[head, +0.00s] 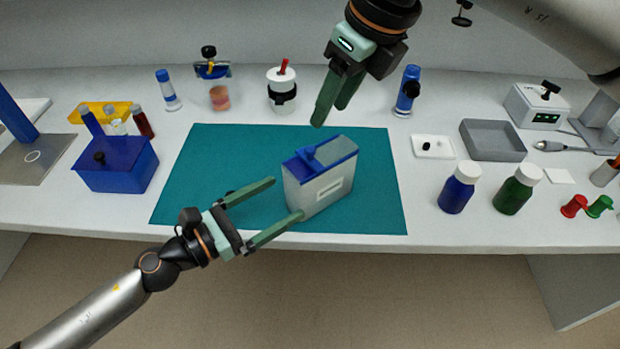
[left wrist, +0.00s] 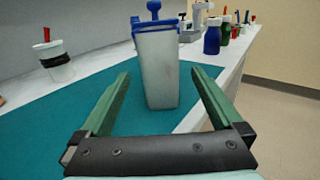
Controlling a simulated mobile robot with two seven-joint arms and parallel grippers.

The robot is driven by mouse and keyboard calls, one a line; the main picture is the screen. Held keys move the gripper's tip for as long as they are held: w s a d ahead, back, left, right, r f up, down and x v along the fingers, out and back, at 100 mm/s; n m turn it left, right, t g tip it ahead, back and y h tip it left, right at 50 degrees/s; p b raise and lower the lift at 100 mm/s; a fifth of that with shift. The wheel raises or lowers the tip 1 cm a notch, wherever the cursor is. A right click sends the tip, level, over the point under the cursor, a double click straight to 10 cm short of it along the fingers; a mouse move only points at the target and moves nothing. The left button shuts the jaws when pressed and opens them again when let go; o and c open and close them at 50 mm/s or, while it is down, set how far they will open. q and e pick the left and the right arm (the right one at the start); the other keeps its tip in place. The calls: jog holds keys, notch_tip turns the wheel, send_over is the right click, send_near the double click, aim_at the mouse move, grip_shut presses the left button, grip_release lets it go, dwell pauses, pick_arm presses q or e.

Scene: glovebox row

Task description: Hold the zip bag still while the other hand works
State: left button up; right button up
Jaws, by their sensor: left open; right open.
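The zip bag (head: 320,185) stands upright on the teal mat (head: 230,150). It is a pale grey box-like bag with a blue top and a blue slider tab. It also shows in the left wrist view (left wrist: 158,75), ahead of the fingers. My left gripper (head: 281,199) is open at the bag's left side. One fingertip is close to the bag's lower front corner; I cannot tell whether it touches. My right gripper (head: 331,110) is open and empty, pointing down above and behind the bag, apart from it.
A blue box (head: 116,165) stands left of the mat. Blue (head: 459,188) and green (head: 517,190) bottles stand to the right, near a grey tray (head: 493,140). The mat around the bag is clear.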

aim_at(321, 176)
pick_arm(q)
jog(key=x, duration=1)
jog(key=shift+w, duration=0.1)
jog(key=shift+c, duration=0.4)
jog(key=c, duration=1.3)
